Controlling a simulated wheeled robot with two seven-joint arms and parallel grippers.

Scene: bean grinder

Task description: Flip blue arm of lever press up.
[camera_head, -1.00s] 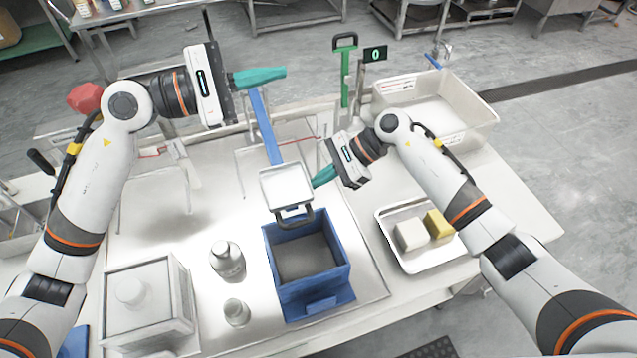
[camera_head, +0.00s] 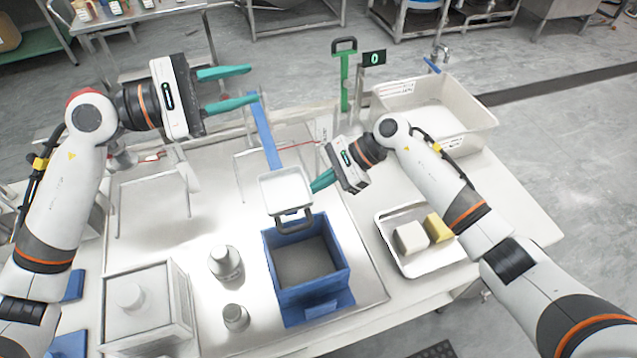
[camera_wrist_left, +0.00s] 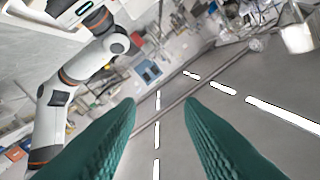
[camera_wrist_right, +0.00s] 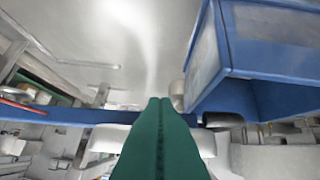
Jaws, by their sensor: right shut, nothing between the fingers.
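The blue arm of the lever press (camera_head: 264,134) slants from upper left down to a white square plate (camera_head: 285,188) with a dark handle, above a blue open box (camera_head: 305,262). The blue arm also crosses the right wrist view (camera_wrist_right: 60,116). My right gripper (camera_head: 318,184) is shut and empty, its green fingertips close beside the plate's right side; whether they touch cannot be told. My left gripper (camera_head: 252,84) is open and empty, raised near the upper end of the blue arm. Its spread green fingers also show in the left wrist view (camera_wrist_left: 160,103).
A green lever (camera_head: 345,75) and a small display (camera_head: 374,57) stand behind. A white bin (camera_head: 470,130) is at right, above a tray (camera_head: 425,262) with two blocks. Two bottles (camera_head: 226,265) and a lidded white container (camera_head: 145,305) stand at front left.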

